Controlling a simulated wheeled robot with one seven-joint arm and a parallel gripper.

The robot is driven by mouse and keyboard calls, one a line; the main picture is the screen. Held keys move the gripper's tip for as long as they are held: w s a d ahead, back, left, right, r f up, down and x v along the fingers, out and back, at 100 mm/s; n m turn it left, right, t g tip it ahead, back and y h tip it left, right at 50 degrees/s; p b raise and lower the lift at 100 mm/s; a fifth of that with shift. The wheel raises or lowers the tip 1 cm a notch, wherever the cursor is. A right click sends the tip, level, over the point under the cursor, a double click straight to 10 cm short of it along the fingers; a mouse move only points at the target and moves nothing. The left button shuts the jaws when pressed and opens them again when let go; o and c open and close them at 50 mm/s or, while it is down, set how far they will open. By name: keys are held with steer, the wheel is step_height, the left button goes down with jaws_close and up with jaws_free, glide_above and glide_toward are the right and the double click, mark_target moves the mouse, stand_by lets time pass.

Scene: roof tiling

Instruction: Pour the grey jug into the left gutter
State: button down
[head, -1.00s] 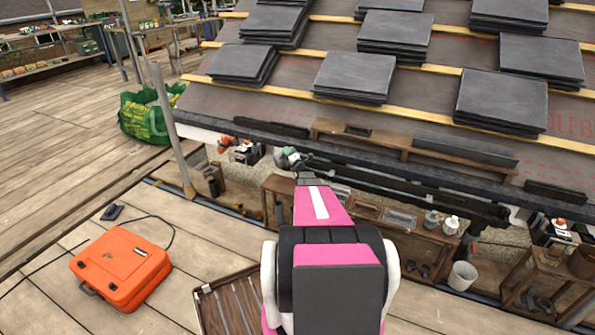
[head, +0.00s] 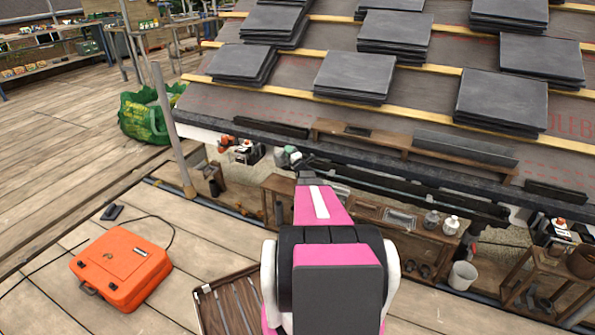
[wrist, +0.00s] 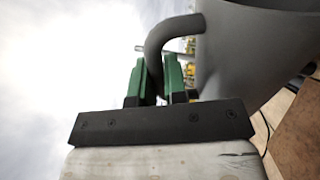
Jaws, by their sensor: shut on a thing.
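The grey jug (wrist: 245,50) fills the upper right of the wrist view, and its curved handle (wrist: 172,30) reaches left. My gripper (wrist: 154,72) has its green fingers on both sides of the handle, shut on it. The jug's contents are not visible. In the head view my arm reaches to the eaves and its end is small and partly hidden, so I cannot make out the jug clearly there. A black gutter (head: 420,191) runs along the eaves to the right of my arm's end. I cannot tell where the left gutter begins or ends.
Slate stacks (head: 355,76) lie on the battened roof above. A wooden bench (head: 370,215) with bottles and tools stands below the eaves. A white bucket (head: 462,276), an orange case (head: 120,267), a green bag (head: 146,115) and a scaffold pole (head: 172,130) stand around. Decking at left is open.

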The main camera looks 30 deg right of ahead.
steer(key=shift+d+r+m+h, duration=0.25)
steer(key=shift+d+m+h, duration=0.15)
steer(key=shift+m, duration=0.2)
steer(key=shift+w+d+f+m+h, duration=0.15)
steer(key=shift+d+m, duration=0.1)
steer(key=shift+m, duration=0.2)
steer(key=shift+s+d+f+m+h, duration=0.15)
steer(key=shift+d+m, duration=0.1)
steer(key=shift+m, duration=0.2)
